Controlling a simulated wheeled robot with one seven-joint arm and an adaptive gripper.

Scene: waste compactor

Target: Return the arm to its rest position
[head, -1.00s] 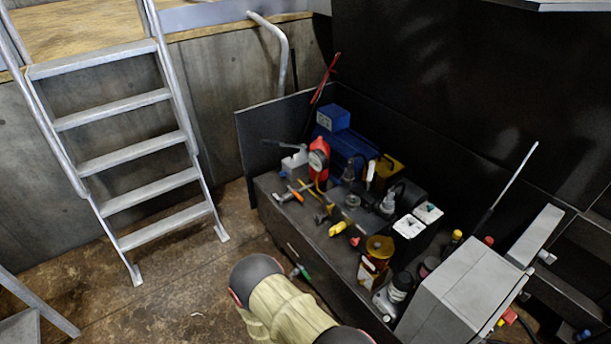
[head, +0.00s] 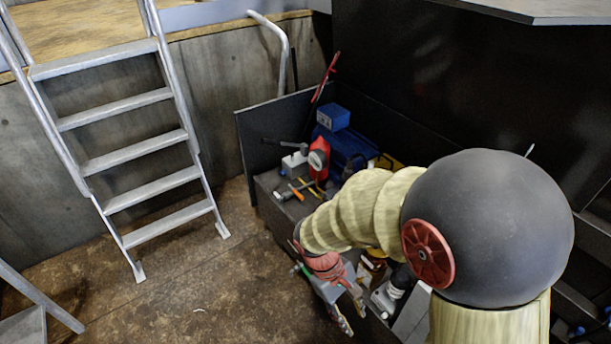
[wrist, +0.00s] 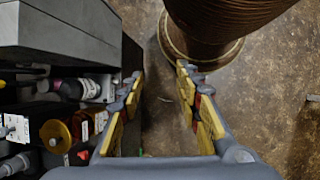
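My arm (head: 365,212) is bent across the right half of the head view, its large dark joint close to the camera. My gripper (head: 350,312) hangs low, in front of the dark tool bench (head: 268,200). In the wrist view my gripper (wrist: 160,92) has its two yellow-padded fingers well apart. Only brown floor shows between them, so it is open and empty. The arm hides much of the bench's right part.
A grey box (wrist: 60,32) stands close left of the fingers. A metal ladder (head: 130,155) stands left. Floor (head: 200,285) between is clear.

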